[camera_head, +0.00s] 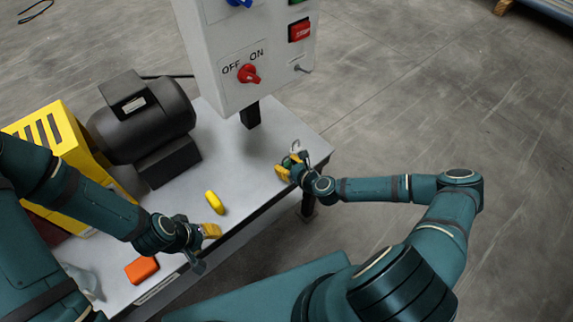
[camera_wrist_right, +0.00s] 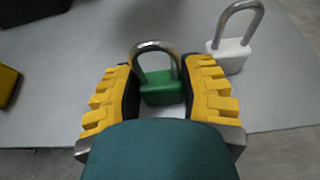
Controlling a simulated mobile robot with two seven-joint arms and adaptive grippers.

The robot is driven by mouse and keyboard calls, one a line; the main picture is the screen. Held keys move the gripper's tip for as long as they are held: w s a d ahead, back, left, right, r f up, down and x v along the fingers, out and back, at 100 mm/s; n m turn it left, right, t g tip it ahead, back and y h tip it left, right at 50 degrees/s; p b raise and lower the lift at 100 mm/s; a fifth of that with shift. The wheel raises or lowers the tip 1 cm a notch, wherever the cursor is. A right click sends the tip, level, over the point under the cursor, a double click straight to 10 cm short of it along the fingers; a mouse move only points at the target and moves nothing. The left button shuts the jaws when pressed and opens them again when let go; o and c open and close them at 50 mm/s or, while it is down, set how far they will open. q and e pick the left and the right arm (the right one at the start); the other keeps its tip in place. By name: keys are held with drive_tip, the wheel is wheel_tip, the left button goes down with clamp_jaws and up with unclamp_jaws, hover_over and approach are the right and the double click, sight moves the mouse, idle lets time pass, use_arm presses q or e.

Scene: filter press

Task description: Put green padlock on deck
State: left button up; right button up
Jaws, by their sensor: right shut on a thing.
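The green padlock (camera_wrist_right: 162,88), with a metal shackle, sits between the yellow-padded fingers of my right gripper (camera_wrist_right: 160,92) in the right wrist view. The gripper is shut on its body, and the shackle points away from the wrist. In the head view my right gripper (camera_head: 290,168) is at the right end of the light grey deck (camera_head: 258,160), and its fingers mostly hide the padlock. I cannot tell whether the padlock touches the deck. My left gripper (camera_head: 205,240) is over the deck's front edge; its jaw opening is unclear.
A white padlock (camera_wrist_right: 230,54) stands just right of the green one. A yellow object (camera_head: 215,202) and an orange block (camera_head: 141,269) lie on the deck. A black motor (camera_head: 142,115) and a control panel with a red switch (camera_head: 248,73) stand behind.

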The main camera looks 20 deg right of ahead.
drive_tip(key=shift+f, duration=0.1)
drive_tip(key=o, duration=1.2)
drive_tip(key=shift+c, duration=0.2)
